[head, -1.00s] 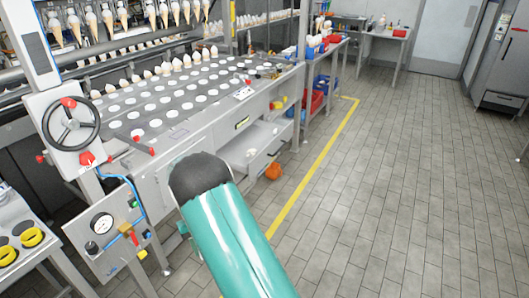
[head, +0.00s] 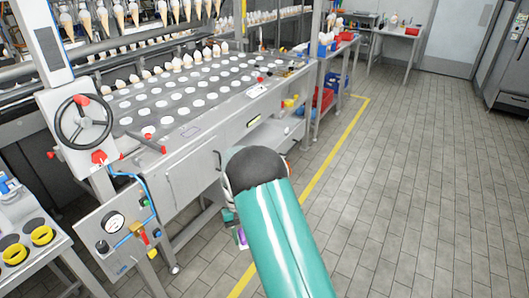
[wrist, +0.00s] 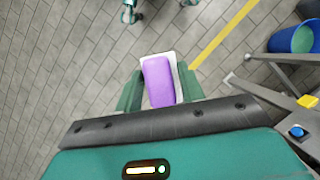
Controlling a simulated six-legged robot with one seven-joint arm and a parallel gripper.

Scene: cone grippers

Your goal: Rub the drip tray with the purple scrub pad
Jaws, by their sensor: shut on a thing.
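The purple scrub pad (wrist: 158,80) has a pale backing and sits between the two green fingers of my gripper (wrist: 160,90) in the wrist view. The gripper is shut on it, above the tiled floor. In the head view my arm covers most of the gripper; a small purple bit of the pad (head: 241,237) shows at the arm's left edge. A pale open tray (head: 274,136) low on the machine's front may be the drip tray. My arm hides part of it, and the pad is apart from it. The wrist view does not clearly show this tray.
The cone machine (head: 190,100) stands at the left with a handwheel (head: 80,122) and gauge panel (head: 118,232). A side table with yellow rings (head: 42,235) is at lower left. A blue bin (wrist: 292,38) and metal legs are at right in the wrist view. Floor at right is clear.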

